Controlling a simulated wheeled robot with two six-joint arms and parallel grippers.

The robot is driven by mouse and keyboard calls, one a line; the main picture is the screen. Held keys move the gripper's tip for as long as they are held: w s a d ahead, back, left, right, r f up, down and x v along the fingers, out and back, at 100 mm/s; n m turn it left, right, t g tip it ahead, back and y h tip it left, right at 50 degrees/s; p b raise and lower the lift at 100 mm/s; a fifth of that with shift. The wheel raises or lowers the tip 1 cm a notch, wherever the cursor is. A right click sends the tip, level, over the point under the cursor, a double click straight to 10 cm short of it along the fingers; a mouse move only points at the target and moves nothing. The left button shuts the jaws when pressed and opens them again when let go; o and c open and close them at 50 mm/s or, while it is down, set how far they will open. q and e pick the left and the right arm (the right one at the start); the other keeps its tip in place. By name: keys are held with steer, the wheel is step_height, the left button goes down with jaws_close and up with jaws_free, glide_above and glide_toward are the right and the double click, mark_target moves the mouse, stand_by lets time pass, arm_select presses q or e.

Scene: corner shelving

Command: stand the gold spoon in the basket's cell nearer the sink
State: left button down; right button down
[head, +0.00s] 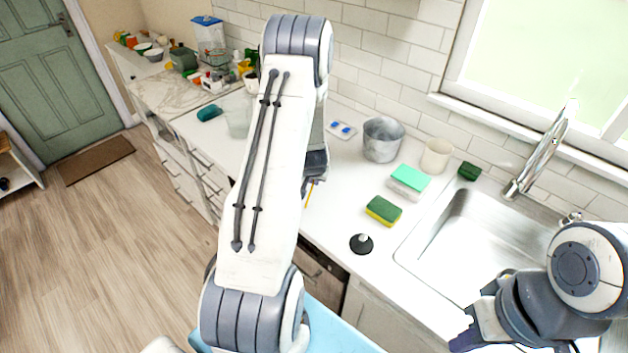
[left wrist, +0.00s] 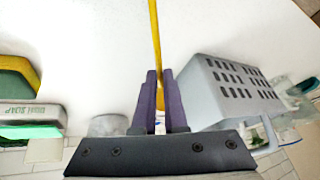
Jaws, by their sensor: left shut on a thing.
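My left gripper (head: 314,181) is shut on the gold spoon (head: 309,196), above the counter. In the left wrist view the spoon (left wrist: 155,40) runs from between the purple fingers (left wrist: 156,95) to the top edge. The grey slotted basket (left wrist: 235,92) is just right of the fingers there; its cells are not visible. In the head view my left arm hides the basket. The sink (head: 470,235) is at the right. My right gripper (head: 468,338) is at the bottom right, and its opening is unclear.
A metal pot (head: 383,139), a cream cup (head: 436,156), a green-topped soap box (head: 408,181), a yellow-green sponge (head: 383,211) and a black stopper (head: 361,243) stand between my left arm and the sink. A dark green block (head: 469,171) is behind the sink.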

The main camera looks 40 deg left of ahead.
arm_select(q)
steer(key=shift+f, duration=0.2)
steer(key=c, duration=1)
jaws_free()
steer(key=shift+o, duration=0.2)
